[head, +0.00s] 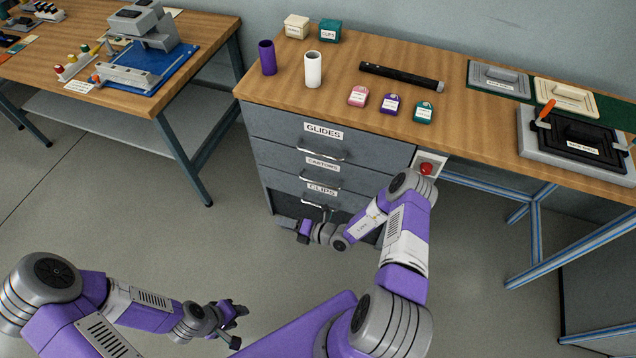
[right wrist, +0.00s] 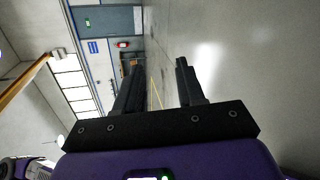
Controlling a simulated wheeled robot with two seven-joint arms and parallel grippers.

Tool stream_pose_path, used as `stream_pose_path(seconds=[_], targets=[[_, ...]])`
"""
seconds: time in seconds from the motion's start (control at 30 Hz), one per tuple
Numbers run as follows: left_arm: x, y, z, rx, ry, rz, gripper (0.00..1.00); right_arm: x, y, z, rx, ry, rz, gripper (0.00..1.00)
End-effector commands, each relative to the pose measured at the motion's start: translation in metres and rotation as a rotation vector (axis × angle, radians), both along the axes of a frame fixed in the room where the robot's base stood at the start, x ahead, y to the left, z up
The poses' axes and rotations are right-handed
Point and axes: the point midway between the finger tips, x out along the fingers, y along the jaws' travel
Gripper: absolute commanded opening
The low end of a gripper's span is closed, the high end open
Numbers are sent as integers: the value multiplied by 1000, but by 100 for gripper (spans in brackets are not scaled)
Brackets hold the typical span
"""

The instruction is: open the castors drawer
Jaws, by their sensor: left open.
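The castors drawer (head: 275,159) is the middle grey drawer of the bench cabinet, between GLIDES above and CLIPS below. Its front looks flush with the others, so it appears shut. Its bar handle (head: 319,183) sits below the label. My right gripper (head: 290,230) is in front of the cabinet, lower than the castors handle and apart from it, pointing left. In the right wrist view its two fingers (right wrist: 158,68) are apart with nothing between them. My left gripper (head: 240,326) is open and empty over the floor at the lower middle, away from the cabinet.
The glides drawer (head: 275,128) is above. My right forearm passes close to the cabinet's right side, near a red button (head: 427,168). Cups, small boxes and trays stand on the wooden benchtop (head: 450,125). Another bench (head: 215,30) is at left. The floor (head: 130,215) in front is clear.

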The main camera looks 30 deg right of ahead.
Motion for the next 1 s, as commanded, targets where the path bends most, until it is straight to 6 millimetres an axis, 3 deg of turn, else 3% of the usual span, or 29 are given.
stream_pose_path(seconds=[0.03, 0.1, 0.2, 0.3, 0.43, 0.8, 1.0], targets=[[0, 0, 1, 0, 0, 0, 43, 16, -34, -5, 84, 21, -174, 39], [0, 0, 1, 0, 0, 0, 43, 30, -79, -10, 186, 32, -383, 39], [0, 0, 1, 0, 0, 0, 43, 36, -131, -16, 292, 24, -608, 39], [0, 0, 1, 0, 0, 0, 43, 36, -164, -20, 355, 11, -745, 39], [0, 0, -1, 0, 0, 0, 43, 40, -180, -23, 384, 0, -811, 39], [0, 0, -20, 0, 0, 0, 43, 94, -184, -32, 384, 0, -810, 39], [0, 0, -23, 0, 0, 0, 43, 108, -185, -32, 384, 2, -810, 39]])
